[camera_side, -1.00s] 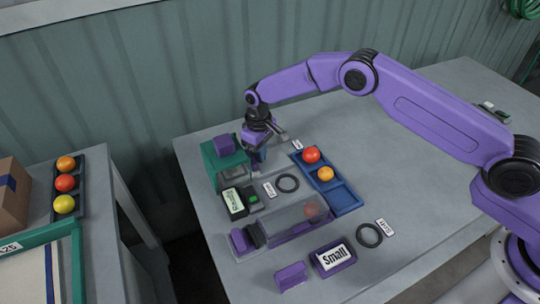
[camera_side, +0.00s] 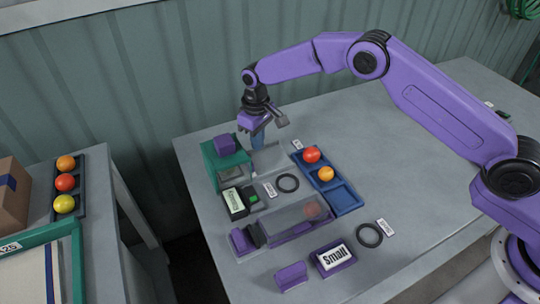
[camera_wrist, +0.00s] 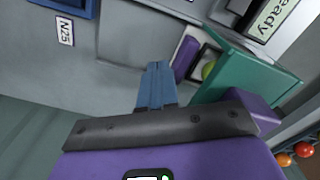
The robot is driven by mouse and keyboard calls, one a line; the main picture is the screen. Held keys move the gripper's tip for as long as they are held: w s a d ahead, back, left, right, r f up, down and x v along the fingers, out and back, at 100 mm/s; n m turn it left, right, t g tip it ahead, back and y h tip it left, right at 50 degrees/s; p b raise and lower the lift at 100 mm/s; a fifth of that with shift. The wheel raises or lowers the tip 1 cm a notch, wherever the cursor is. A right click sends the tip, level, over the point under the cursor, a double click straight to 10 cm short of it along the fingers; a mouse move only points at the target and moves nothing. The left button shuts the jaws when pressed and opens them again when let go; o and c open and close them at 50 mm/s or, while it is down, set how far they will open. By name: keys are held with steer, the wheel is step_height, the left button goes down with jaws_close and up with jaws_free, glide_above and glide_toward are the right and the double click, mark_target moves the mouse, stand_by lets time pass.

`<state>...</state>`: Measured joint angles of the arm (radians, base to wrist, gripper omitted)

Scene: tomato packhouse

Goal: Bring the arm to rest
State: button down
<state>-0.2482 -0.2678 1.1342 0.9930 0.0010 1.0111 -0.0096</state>
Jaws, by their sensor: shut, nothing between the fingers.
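My gripper (camera_side: 258,140) hangs above the table at the back left, just behind and to the right of a green box with a purple block on top (camera_side: 226,158). Its blue fingers are shut with nothing between them. In the wrist view the shut fingers (camera_wrist: 155,85) point at bare grey table and wall beside the green box (camera_wrist: 238,75). My arm reaches leftward over the table from its base at the right.
The blue tray (camera_side: 349,197) holds a red (camera_side: 311,155) and an orange tomato (camera_side: 326,174). A clear-covered chute (camera_side: 290,219), a display unit (camera_side: 234,201), black rings and a "Small" box (camera_side: 334,258) stand in front. The table's right side is largely clear.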

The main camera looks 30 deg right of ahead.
steer(key=shift+d+r, duration=0.1)
steer(key=shift+r, duration=0.2)
steer(key=shift+r, duration=0.1)
steer(key=s+d+r+n, duration=0.2)
steer(key=s+d+r, duration=0.1)
steer(key=s+r, duration=0.55)
steer(key=s+d+r+n, duration=0.1)
steer(key=s+d+r, duration=0.2)
steer(key=s+r, duration=0.55)
steer(key=s+d+n, duration=0.1)
steer(key=s+d, duration=0.7)
steer(key=s, duration=0.4)
steer(key=s+d+n, duration=0.2)
steer(key=s+d, duration=0.7)
steer(key=s, duration=0.3)
steer(key=shift+s+d+f+n, duration=0.2)
steer(key=shift+s+f+n, duration=0.15)
steer(key=shift+f, duration=0.1)
